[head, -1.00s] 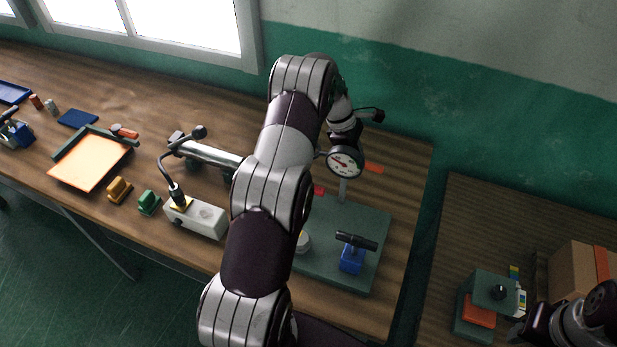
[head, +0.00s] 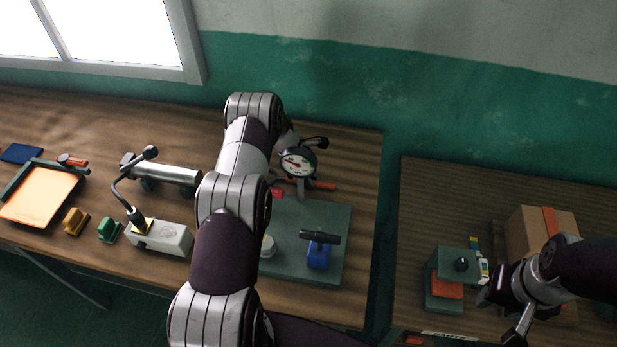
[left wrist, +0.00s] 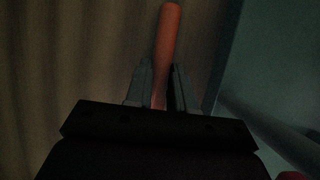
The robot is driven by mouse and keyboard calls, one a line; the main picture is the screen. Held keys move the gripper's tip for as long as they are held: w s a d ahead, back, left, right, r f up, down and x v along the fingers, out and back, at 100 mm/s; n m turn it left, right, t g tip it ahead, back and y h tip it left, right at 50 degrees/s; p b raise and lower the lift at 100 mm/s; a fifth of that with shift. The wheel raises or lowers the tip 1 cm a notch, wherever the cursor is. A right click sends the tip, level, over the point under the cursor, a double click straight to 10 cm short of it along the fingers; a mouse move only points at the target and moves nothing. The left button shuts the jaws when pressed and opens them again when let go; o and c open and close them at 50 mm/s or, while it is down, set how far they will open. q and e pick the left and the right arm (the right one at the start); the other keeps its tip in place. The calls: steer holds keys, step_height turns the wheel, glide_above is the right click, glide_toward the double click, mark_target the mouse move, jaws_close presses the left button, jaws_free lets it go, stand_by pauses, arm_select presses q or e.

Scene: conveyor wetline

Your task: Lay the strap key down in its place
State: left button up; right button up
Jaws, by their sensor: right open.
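The strap key's orange handle (left wrist: 167,42) rises between the two fingers of my left gripper (left wrist: 162,75) in the left wrist view. The fingers close on it from both sides; its lower part is hidden. In the head view an orange bar (head: 323,186), which looks like the same handle, shows just right of the gauge stand, low over the back of the bench. My left gripper itself is mostly hidden there behind the dial gauge (head: 297,164). My right gripper (head: 500,308) is open and empty at the right bench, beside a green block with an orange part (head: 447,289).
A green plate (head: 335,220) bears the gauge stand and a blue block with a black bar (head: 318,254). A white box (head: 165,238), a metal cylinder (head: 170,174) and an orange-topped tray (head: 12,190) lie left. A cardboard box (head: 528,235) stands right. Bare wood lies right of the plate.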

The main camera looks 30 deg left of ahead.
arm_select(q)
steer(key=o, duration=0.4)
steer(key=shift+c, duration=0.2)
steer(key=shift+r, duration=0.1)
steer(key=shift+a+r, duration=0.15)
steer(key=b+v, duration=0.2)
steer(key=v, duration=0.4)
steer(key=shift+s+a+r+b, duration=0.15)
steer(key=shift+b, duration=0.2)
steer(key=p+v, duration=0.3)
steer(key=v, duration=0.2)
steer(key=shift+s+r, duration=0.1)
steer(key=shift+r, duration=0.3)
